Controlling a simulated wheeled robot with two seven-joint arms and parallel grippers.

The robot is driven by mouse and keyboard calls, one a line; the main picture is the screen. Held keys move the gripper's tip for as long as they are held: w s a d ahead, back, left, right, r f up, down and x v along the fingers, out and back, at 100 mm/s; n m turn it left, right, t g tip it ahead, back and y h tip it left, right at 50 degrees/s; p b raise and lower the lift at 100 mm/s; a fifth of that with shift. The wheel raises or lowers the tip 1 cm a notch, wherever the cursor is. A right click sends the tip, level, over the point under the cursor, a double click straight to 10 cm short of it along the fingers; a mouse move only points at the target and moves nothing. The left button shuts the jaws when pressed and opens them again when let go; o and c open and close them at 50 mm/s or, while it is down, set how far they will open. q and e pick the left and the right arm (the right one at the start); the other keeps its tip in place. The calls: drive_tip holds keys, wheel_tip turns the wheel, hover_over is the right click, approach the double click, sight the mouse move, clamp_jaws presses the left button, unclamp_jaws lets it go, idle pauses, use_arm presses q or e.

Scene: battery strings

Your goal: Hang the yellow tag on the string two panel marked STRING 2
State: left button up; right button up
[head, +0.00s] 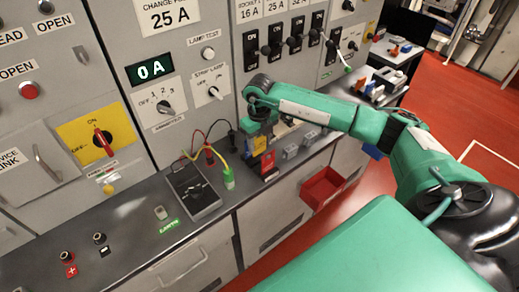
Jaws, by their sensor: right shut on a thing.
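My right gripper (261,138) reaches in from the right, low over the grey bench. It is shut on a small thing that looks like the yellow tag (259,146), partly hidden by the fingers. No STRING 2 marking is readable on the grey panels, so I cannot tell which is string two. My left gripper is not in view.
A black meter (193,192) with leads and a green-yellow plug (228,177) lies left of the gripper. Grey blocks (290,152) are to its right. A red bin (321,188) hangs on the bench front. Breakers (275,40) and a yellow-plated switch (98,138) stick out from the panels.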

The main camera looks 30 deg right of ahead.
sight(260, 152)
wheel_tip(260, 152, down, 3)
drive_tip(key=shift+r, duration=0.2)
wheel_tip(260, 152, down, 3)
drive_tip(key=shift+f+p, duration=0.1)
drive_tip(key=shift+p, duration=0.7)
drive_tip(key=shift+f, duration=0.25)
drive_tip(key=shift+f, duration=0.1)
drive_tip(key=shift+f+b, duration=0.15)
drive_tip(key=shift+b, duration=0.15)
drive_tip(key=o, duration=0.9)
drive_tip(key=shift+o, duration=0.2)
